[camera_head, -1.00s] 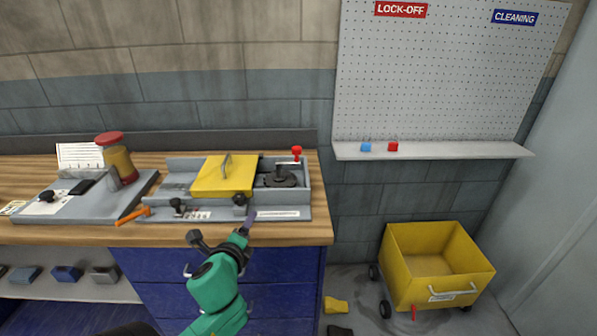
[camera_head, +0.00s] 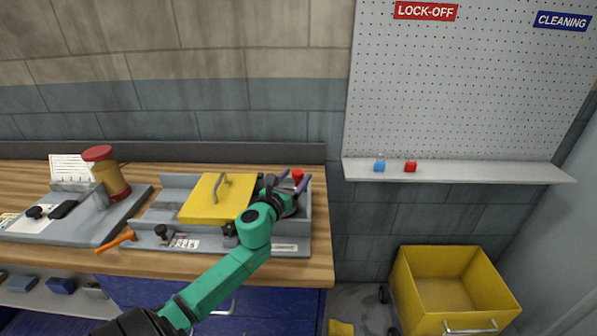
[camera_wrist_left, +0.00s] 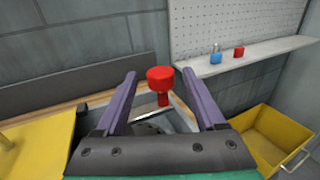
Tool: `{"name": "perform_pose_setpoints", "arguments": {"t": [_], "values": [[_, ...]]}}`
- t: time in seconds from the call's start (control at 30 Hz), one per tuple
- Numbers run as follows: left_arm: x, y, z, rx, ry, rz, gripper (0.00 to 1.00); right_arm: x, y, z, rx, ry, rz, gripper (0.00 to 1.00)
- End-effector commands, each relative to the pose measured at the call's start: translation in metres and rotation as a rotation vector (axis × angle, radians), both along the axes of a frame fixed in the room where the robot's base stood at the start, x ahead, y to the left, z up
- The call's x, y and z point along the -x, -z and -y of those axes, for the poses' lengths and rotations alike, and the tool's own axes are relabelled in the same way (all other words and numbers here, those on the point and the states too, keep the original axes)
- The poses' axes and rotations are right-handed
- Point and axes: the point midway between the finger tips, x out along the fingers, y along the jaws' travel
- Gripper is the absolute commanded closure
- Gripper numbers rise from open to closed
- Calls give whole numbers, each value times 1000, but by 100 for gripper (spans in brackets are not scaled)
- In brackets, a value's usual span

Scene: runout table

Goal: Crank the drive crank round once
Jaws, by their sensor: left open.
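A red knob (camera_head: 297,175) on a short red stem stands at the right end of the grey machine housing (camera_head: 290,244). I take it for the handle of the drive crank. My left gripper (camera_head: 288,181) is over that end of the housing, its purple fingers open. In the left wrist view the red knob (camera_wrist_left: 160,78) shows between the two fingers, seemingly a little beyond them. I cannot tell whether they touch it. The crank's black hub is mostly hidden behind my gripper. My right gripper is out of view.
A yellow cover (camera_head: 203,205) with a handle lies on the housing, left of my gripper. An orange-handled tool (camera_head: 117,241) is at the housing's left. A red-lidded jar (camera_head: 110,180) stands farther left. A shelf (camera_head: 460,172) holds two small padlocks. A yellow cart (camera_head: 445,300) stands below.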

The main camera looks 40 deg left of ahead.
Motion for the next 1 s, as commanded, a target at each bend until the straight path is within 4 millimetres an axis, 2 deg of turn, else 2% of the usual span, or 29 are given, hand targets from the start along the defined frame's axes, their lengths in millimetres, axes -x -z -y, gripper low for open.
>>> {"name": "perform_pose_setpoints", "arguments": {"t": [0.03,0.13,0.4,0.43,0.57,0.6,0.63,1.0], "values": [[-8,-1,-3,4,-2,2,29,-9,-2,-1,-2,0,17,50],[-18,0,-5,3,-1,1,29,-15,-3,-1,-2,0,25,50],[-22,1,-5,3,1,0,29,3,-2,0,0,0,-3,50],[-22,1,-5,3,1,0,32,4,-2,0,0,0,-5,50],[-22,1,-5,3,1,0,82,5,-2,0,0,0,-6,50],[-22,1,-5,3,0,0,97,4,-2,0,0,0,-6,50],[-22,1,-5,3,0,0,100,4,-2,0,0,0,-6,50],[-21,1,-5,3,1,0,100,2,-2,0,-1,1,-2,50]]}}
